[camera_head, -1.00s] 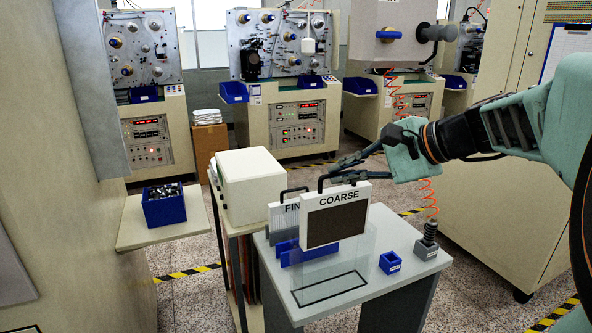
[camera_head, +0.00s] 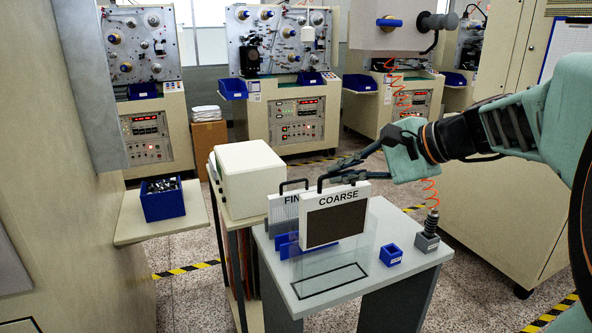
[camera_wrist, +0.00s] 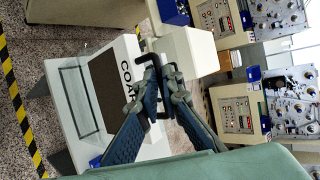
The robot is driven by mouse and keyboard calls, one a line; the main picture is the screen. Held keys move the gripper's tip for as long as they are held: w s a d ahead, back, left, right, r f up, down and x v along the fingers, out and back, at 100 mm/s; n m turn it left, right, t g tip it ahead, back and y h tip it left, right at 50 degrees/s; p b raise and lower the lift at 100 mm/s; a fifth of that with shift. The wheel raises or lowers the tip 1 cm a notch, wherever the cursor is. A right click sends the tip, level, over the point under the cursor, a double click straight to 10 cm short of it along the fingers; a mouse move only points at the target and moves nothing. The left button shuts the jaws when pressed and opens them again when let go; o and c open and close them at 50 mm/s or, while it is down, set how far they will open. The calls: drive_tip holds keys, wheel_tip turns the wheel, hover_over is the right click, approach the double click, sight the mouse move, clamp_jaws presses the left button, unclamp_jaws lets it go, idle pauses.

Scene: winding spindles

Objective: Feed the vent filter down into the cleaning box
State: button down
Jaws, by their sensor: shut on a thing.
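A white-framed vent filter labelled COARSE (camera_head: 337,217) has a dark mesh face and a black handle on top. My gripper (camera_head: 338,175) is shut on that handle and holds the filter upright. It also shows in the wrist view (camera_wrist: 156,80), closed around the handle, with the filter (camera_wrist: 107,88) to its left. The clear cleaning box (camera_head: 360,268), with a dark rectangular outline at its base, stands on the grey table (camera_head: 400,283). The filter's lower part overlaps the box's upper part in the head view; I cannot tell whether its bottom edge is inside the walls.
A second filter labelled FIN (camera_head: 284,213) stands behind in a blue rack (camera_head: 287,247). A small blue bin (camera_head: 391,255) and a grey post with a spring (camera_head: 428,236) stand at the right. A cream box (camera_head: 250,178) is on the stand behind left.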

sight(334, 226)
drive_tip(key=shift+f+b, duration=5.35)
drive_tip(key=shift+f, duration=0.95)
drive_tip(key=c, duration=2)
unclamp_jaws()
wheel_tip(334, 226, up, 10)
drive_tip(key=shift+r, duration=0.1)
